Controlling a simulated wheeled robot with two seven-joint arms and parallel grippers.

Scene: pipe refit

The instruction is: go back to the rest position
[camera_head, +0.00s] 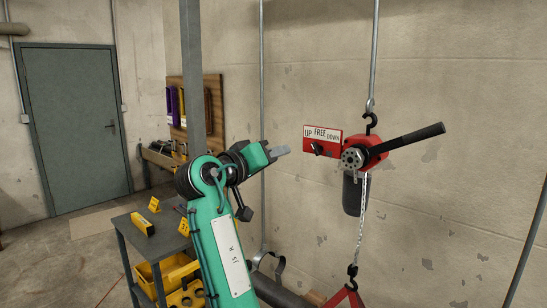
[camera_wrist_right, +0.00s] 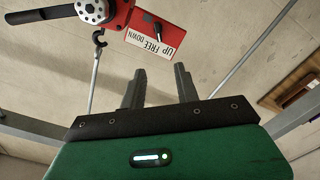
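My right arm, green, rises from the bottom of the head view. Its right gripper (camera_head: 279,151) points right, to the left of the red lever hoist (camera_head: 368,157), with a visible gap between them. In the right wrist view the two dark fingers of this gripper (camera_wrist_right: 158,82) stand apart with nothing between them. The hoist, upside down there, shows at the top (camera_wrist_right: 95,12). Its sign reads UP, FREE, DOWN (camera_head: 322,140). My left gripper is not in view.
The hoist hangs from a hook, its black lever (camera_head: 413,137) sticking out right and its chain (camera_head: 362,222) hanging down. A work table (camera_head: 155,243) with yellow items stands left of my arm. A dark pipe (camera_head: 280,291) lies low by the wall. A grey door (camera_head: 75,125) is at the far left.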

